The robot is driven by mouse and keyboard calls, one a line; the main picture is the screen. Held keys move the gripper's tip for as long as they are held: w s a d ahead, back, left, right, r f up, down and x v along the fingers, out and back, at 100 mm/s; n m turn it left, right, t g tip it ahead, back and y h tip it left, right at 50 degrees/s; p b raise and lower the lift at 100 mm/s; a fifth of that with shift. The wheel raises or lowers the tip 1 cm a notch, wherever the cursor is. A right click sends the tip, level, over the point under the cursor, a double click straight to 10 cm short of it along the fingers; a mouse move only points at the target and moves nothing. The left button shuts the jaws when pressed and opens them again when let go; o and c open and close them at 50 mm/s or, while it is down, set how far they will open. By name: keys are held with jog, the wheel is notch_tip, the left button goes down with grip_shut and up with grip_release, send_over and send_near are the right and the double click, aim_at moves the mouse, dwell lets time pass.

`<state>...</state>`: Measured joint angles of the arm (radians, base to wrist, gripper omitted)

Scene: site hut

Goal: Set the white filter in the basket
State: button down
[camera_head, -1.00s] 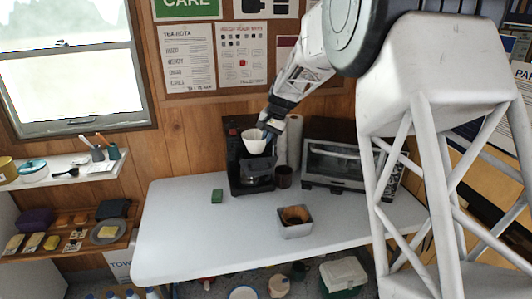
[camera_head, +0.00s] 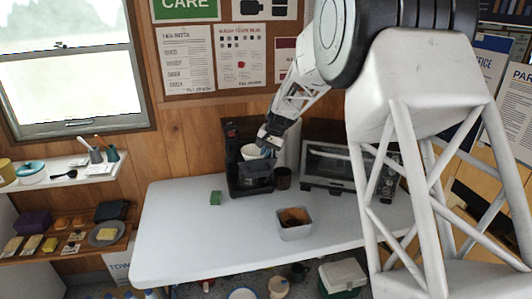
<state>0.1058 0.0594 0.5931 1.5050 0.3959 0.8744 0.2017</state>
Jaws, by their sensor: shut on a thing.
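The white filter (camera_head: 251,152) is a small pale cup at the upper front of the black coffee maker (camera_head: 233,178). My gripper (camera_head: 266,147) reaches down from the upper right and is shut on the right side of the filter. The filter looks upright. Its lower part is hidden against the dark machine, so I cannot tell whether it rests in the basket or is held just above it. The basket itself cannot be made out. The dark carafe (camera_head: 256,177) stands in the machine below the filter.
A grey bin with brown contents (camera_head: 295,231) is at the table's front. The table's left part (camera_head: 175,235) is clear.

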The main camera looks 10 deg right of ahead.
jog(key=shift+f, duration=0.55)
jog(key=shift+s+f, duration=0.1)
jog(key=shift+f, duration=0.25)
jog(key=c, duration=1.4)
grip_release()
jog(key=shift+f, duration=0.15)
jog(key=shift+s+f, duration=0.1)
jog(key=shift+f, duration=0.15)
jog(key=shift+o, duration=0.6)
jog(key=shift+r, duration=0.7)
jog(key=v, duration=1.3)
jog(key=shift+w, duration=0.25)
